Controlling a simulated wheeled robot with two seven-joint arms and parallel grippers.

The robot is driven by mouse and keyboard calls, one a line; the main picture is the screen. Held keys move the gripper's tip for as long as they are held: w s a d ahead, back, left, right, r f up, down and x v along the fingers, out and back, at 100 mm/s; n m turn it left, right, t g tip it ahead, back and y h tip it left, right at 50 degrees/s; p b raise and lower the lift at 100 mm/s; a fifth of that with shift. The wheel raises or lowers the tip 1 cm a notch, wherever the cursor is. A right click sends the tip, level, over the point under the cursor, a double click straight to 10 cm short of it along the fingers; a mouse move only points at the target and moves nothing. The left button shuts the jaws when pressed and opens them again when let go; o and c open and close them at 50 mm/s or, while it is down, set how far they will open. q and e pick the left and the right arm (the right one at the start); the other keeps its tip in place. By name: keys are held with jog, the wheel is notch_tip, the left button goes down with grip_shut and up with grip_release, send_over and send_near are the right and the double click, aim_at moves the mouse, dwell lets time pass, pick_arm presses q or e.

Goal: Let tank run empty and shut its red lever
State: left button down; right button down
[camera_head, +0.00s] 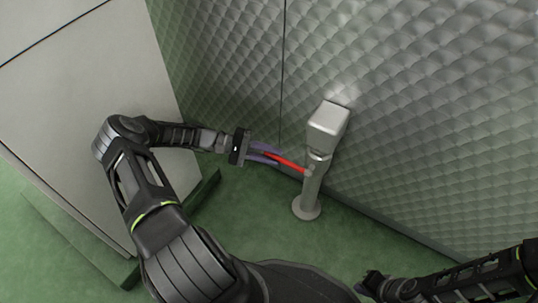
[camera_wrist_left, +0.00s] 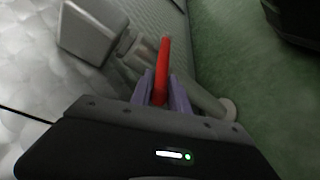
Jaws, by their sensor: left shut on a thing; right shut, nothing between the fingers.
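The red lever (camera_head: 291,163) sticks out to the left from a grey metal post (camera_head: 310,190) with a box-shaped head (camera_head: 328,119). My left gripper (camera_head: 265,154) has its purple fingers shut on the lever's outer end. In the left wrist view the red lever (camera_wrist_left: 164,62) runs up from between the two purple fingers (camera_wrist_left: 161,90), and the grey head (camera_wrist_left: 92,32) is at the upper left. My right gripper (camera_head: 368,284) is at the bottom right, shut and empty, apart from the post. I cannot make out a tank's contents or any flow.
A quilted metal wall (camera_head: 420,110) stands close behind the post. A large pale cabinet (camera_head: 90,75) on a dark green foot is at the left, near my left arm. The green floor (camera_head: 250,215) is clear around the post's round base.

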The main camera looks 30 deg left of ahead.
pick_arm(q)
jog(key=shift+f, duration=0.15)
jog(key=c, duration=1.3)
grip_release()
jog(key=shift+d, duration=0.1)
jog(key=shift+c, duration=0.2)
notch_tip(320, 180, up, 10)
jog(key=p, duration=0.4)
